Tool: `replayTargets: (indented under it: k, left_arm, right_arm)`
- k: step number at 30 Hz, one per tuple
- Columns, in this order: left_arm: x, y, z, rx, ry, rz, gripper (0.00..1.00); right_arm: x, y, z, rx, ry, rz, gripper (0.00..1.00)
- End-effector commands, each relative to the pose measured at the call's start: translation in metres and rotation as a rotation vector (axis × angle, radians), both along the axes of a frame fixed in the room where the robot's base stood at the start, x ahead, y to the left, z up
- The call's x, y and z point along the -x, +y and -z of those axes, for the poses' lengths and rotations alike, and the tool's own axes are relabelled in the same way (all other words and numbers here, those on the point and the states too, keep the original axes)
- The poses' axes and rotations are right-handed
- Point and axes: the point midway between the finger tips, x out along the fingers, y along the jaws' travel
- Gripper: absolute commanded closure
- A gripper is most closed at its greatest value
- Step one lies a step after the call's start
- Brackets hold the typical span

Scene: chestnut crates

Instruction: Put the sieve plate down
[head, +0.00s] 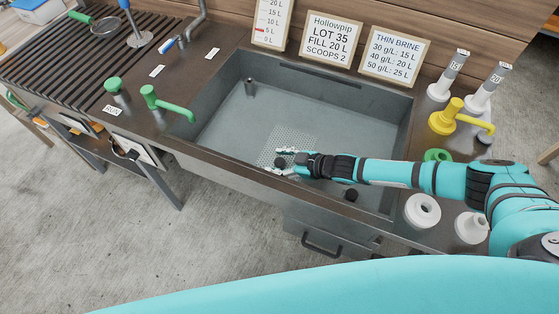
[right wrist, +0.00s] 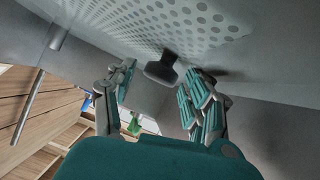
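The sieve plate (head: 293,138) is a pale grey perforated sheet lying low in the grey sink, in front of its middle. Its holes also fill the top of the right wrist view (right wrist: 190,20). A dark knob (right wrist: 162,70) stands on the plate. My right gripper (head: 282,160) reaches into the sink over the plate. In the right wrist view its two fingers (right wrist: 158,85) are spread apart on either side of the knob, with gaps visible. The right arm hides part of the plate in the head view. My left gripper is not in view.
The sink (head: 205,152) has raised walls around the plate, and a short pipe (head: 249,86) stands at its back left. A black round thing (head: 351,195) is near the front wall. Green taps (head: 165,103) are left, a yellow tap (head: 455,118) right. Sign boards (head: 331,38) stand behind.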

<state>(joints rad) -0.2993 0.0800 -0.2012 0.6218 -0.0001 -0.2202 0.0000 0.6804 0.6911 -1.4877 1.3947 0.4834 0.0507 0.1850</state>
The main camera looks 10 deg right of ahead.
Motion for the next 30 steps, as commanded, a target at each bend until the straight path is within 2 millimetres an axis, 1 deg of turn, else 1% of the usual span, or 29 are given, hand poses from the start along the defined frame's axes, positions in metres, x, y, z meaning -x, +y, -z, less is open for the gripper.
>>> replayTargets:
  k: [4, 6, 8, 11, 18, 21, 25, 30]
  left_arm:
    - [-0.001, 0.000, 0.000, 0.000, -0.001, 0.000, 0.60]
    - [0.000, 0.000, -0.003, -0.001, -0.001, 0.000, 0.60]
    - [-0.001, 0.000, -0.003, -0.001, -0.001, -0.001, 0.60]
    - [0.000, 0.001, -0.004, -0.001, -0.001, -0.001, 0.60]
    - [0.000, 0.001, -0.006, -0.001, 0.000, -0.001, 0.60]
    - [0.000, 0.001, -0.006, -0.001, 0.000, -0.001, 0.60]
    - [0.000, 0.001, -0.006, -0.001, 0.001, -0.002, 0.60]
    - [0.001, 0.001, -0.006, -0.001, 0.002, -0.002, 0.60]
  right_arm:
    - [0.000, 0.000, 0.000, 0.000, 0.000, 0.000, 0.48]
    - [0.000, 0.000, -0.004, -0.001, -0.001, 0.000, 0.48]
    - [0.002, -0.004, -0.005, -0.001, 0.001, 0.001, 0.48]
    - [0.010, -0.014, -0.012, 0.000, 0.001, 0.002, 0.48]
    - [0.039, -0.050, -0.038, 0.002, 0.001, 0.003, 0.48]
    - [0.049, -0.062, -0.048, 0.001, 0.001, 0.002, 0.48]
    - [0.059, -0.075, -0.057, 0.000, -0.001, 0.001, 0.48]
    - [0.065, -0.081, -0.062, 0.000, 0.000, 0.000, 0.48]
